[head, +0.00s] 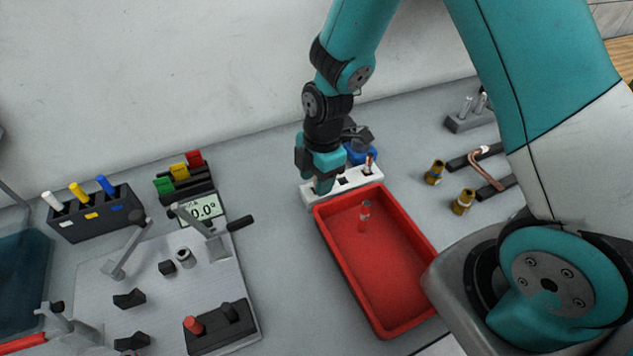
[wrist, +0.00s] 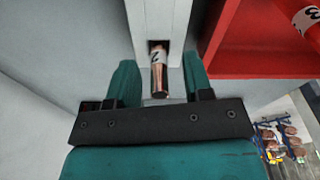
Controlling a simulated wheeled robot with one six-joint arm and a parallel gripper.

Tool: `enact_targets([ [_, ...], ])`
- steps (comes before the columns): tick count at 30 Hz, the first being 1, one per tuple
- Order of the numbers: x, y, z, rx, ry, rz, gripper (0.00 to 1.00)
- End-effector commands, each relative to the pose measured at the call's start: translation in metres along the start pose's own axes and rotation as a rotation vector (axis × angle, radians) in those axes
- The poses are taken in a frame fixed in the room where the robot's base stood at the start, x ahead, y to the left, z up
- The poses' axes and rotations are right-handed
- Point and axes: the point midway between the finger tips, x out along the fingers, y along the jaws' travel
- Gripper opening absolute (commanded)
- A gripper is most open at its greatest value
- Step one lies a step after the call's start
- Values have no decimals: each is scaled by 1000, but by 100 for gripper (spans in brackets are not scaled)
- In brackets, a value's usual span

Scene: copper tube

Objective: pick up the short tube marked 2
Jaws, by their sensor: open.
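The short copper tube marked 2 (wrist: 159,76) stands in a square slot of the white rack (wrist: 155,18) in the wrist view. Its white label shows partly, with a dark mark that looks like a 2. My gripper (wrist: 160,84) is open, with one teal finger on each side of the tube and a gap to both. In the head view my gripper (head: 322,184) is at the left end of the white rack (head: 347,183) and hides that tube. Another short tube (head: 369,164) stands in the rack's right slot; the middle slot looks empty.
A red tray (head: 385,270) lies directly in front of the rack, with a short tube (head: 364,213) inside; the wrist view shows a tube marked 3 (wrist: 305,22) there. A blue object (head: 360,152) is behind the rack. Brass fittings (head: 463,202) and a bent copper tube (head: 483,168) lie right.

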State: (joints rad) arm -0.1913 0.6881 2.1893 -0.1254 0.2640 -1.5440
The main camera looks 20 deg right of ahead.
Motion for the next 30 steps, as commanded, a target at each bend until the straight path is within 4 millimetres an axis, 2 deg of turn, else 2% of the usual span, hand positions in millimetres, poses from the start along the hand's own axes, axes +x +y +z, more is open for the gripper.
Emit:
enact_targets([
  [3,6,0,0,0,0,1,46],
  [9,7,0,0,0,0,2,46],
  [15,7,0,0,0,0,2,0],
  [25,6,0,0,0,0,2,0],
  [30,-4,1,-1,1,0,4,0],
])
